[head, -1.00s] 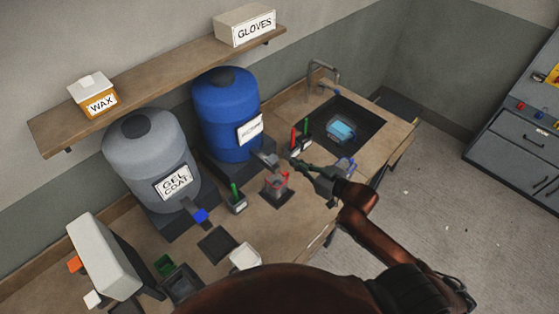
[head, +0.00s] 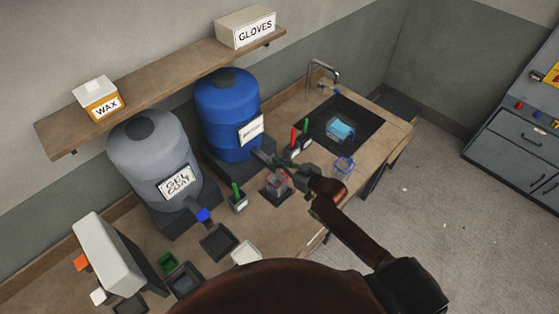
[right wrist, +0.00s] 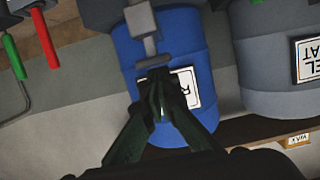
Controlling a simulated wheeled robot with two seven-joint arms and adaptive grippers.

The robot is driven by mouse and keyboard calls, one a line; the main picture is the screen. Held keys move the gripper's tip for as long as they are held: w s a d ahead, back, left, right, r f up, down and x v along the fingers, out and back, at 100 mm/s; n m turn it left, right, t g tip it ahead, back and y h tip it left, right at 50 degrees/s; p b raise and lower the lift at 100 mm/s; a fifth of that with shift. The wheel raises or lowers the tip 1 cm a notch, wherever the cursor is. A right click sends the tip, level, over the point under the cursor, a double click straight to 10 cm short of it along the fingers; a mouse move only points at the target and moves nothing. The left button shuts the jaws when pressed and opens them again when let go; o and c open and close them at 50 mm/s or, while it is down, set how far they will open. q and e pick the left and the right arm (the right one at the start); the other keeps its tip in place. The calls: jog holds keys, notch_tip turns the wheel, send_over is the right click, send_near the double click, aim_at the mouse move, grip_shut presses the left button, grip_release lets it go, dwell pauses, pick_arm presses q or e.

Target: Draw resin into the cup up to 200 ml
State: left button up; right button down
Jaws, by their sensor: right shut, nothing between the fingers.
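The blue drum (head: 228,115) with a white label stands at the back of the bench; its label is too small to read in the head view. A grey tap (right wrist: 145,30) sticks out from it and shows in the right wrist view. The clear cup with red markings (head: 277,182) stands on a dark square pad below the tap. My right gripper (head: 279,166) is shut and empty, its fingertips close to the tap. In the right wrist view the fingertips (right wrist: 158,82) meet near the tap's crossbar; I cannot tell if they touch it. The level in the cup is unreadable.
The grey gel coat drum (head: 158,160) stands left of the blue one. A holder with red and green tools (head: 299,143), another cup with blue markings (head: 344,167) and a sink (head: 362,118) are to the right. A small green-handled holder (head: 238,199) stands left of the pad.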

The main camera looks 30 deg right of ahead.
notch_tip(320, 180, down, 2)
jog(key=shift+f+b, duration=0.15)
jog(key=shift+b, duration=0.15)
jog(key=shift+s+f, duration=0.2)
jog(key=shift+f, duration=0.2)
dwell(2.8)
dwell(2.5)
jog(key=s+d+r+p, duration=0.1)
jog(key=s+d+r, duration=0.2)
jog(key=s+r, duration=0.4)
jog(key=shift+s+r, duration=0.3)
jog(key=shift+s, duration=0.65)
